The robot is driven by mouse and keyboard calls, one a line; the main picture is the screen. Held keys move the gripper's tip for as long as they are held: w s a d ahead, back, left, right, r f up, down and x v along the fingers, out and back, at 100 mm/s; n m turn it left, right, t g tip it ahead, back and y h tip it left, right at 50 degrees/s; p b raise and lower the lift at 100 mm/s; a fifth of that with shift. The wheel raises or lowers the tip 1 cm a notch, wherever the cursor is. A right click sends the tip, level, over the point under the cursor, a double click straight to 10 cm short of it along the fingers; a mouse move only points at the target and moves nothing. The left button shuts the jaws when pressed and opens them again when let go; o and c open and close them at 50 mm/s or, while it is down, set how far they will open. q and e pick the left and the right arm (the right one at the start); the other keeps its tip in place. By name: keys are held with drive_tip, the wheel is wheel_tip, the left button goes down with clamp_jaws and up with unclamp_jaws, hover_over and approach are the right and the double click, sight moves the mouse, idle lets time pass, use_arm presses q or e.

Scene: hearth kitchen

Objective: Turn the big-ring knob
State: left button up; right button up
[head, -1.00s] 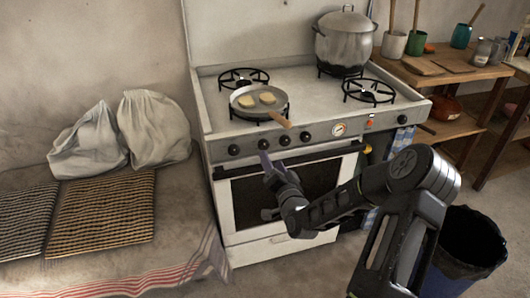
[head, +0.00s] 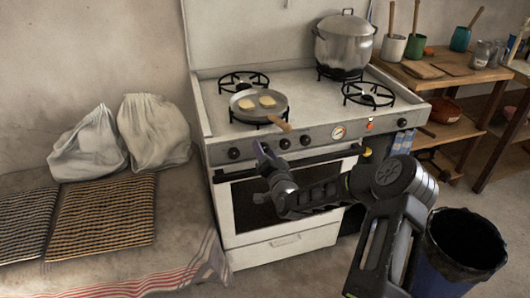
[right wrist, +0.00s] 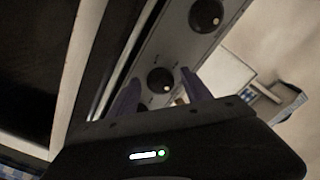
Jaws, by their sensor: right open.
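The stove's front panel carries a row of dark round knobs, among them the far-left knob (head: 233,153), two to the right of my gripper (head: 284,143) (head: 305,138) and one at the far right (head: 401,122). Which one is the big-ring knob is not marked. My right gripper (head: 261,149) is open and empty at the panel, in front of the second knob from the left, which it largely hides in the head view. In the right wrist view, a knob (right wrist: 160,80) shows between the two fingers, and another knob (right wrist: 206,15) lies beyond. Contact cannot be told. My left gripper is out of view.
A pan (head: 258,106) with two pale pieces stands on the front left burner, its handle jutting over the panel near my gripper. A big pot (head: 343,48) stands at the back right. The oven handle (head: 300,161) runs below the knobs. A bin (head: 465,240) stands right.

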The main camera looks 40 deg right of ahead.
drive_tip(key=shift+c, duration=0.5)
clamp_jaws()
